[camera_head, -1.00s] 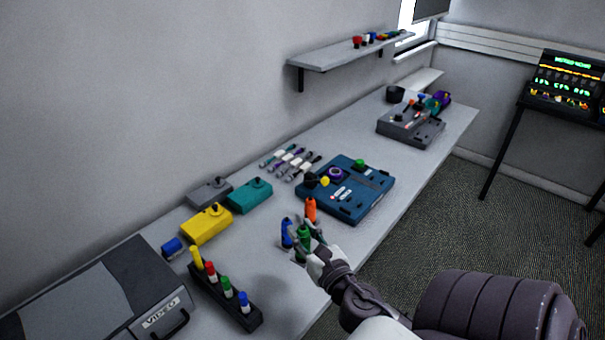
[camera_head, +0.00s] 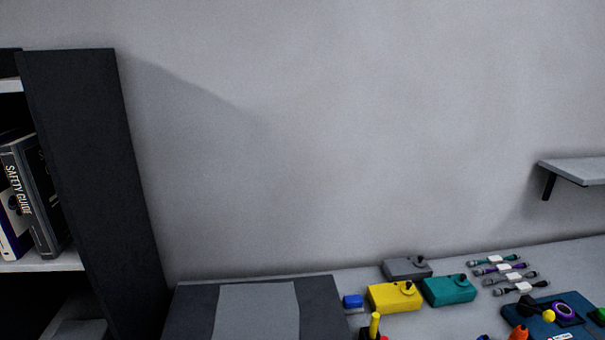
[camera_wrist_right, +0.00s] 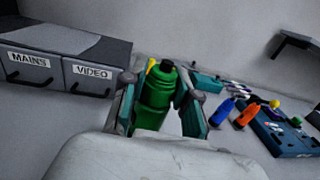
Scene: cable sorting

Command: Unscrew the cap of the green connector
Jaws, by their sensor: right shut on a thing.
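In the right wrist view, the green connector (camera_wrist_right: 152,105) stands between the two fingers of my right gripper (camera_wrist_right: 158,100), which is shut on it. Its darker, narrower cap (camera_wrist_right: 166,66) shows at the top, above the fingertips. My fingers sit on either side of the body, and my white palm hides its lower end. The connector and my right gripper are outside the head view. My left gripper is in neither view.
A blue connector (camera_wrist_right: 222,110) and an orange connector (camera_wrist_right: 247,113) stand right of the gripper, near a blue console (camera_wrist_right: 285,135). A drawer unit (camera_wrist_right: 85,72) stands left. In the head view, yellow (camera_head: 394,298), teal (camera_head: 449,291) and grey (camera_head: 407,268) boxes line the wall.

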